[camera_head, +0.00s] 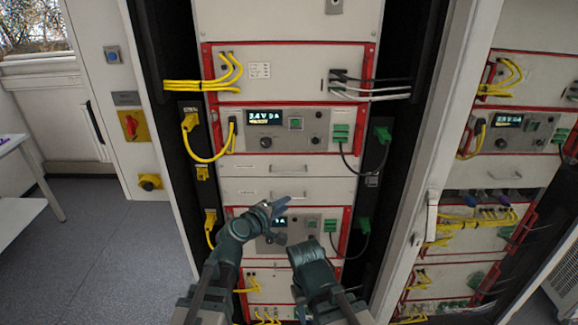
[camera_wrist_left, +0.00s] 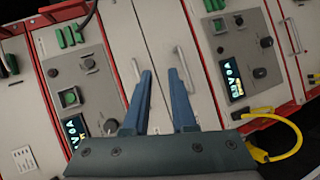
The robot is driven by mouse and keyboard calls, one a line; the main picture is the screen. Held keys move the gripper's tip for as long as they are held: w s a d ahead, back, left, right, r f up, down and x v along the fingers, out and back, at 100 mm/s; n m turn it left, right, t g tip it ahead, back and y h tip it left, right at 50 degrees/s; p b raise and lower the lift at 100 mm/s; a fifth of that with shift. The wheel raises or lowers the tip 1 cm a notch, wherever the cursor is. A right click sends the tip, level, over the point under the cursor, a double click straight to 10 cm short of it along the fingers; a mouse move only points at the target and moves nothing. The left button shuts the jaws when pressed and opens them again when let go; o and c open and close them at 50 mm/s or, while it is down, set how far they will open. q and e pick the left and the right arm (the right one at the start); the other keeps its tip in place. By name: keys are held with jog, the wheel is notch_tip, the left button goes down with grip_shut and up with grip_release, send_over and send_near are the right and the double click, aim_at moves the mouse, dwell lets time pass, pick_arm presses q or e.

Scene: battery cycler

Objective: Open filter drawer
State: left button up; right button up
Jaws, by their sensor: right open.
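Two narrow pale drawer fronts, an upper one (camera_head: 255,169) and a lower one (camera_head: 250,191), sit mid-rack in the head view, both looking closed. In the turned left wrist view, the upper drawer's handle (camera_wrist_left: 136,72) is left and the lower drawer's handle (camera_wrist_left: 183,62) is right. I cannot tell which is the filter drawer. My left gripper (camera_head: 280,217) is just below them in the head view. In the wrist view its blue fingers (camera_wrist_left: 160,72) are apart and empty, with tips between the two handles. My right gripper (camera_head: 312,250) is open, lower and to the right.
A cycler unit with a lit display (camera_head: 265,116) is above the drawers; another is below, partly hidden by my left gripper. Yellow cables (camera_head: 209,228) hang left and dark cables (camera_head: 362,231) right. An open cabinet door (camera_head: 425,170) edges the right side.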

aim_at(288, 173)
pick_arm(q)
jog(key=w+a+r+n+t+y, duration=0.1)
jog(key=w+a+r+n+t, duration=0.1)
jog(key=w+a+r+n, duration=0.15)
jog(key=b+x, duration=0.2)
jog(key=x, duration=1.1)
jog(key=shift+r, duration=0.1)
jog(key=shift+s, duration=0.1)
jog(key=shift+c, duration=0.2)
grip_shut()
dwell(0.9)
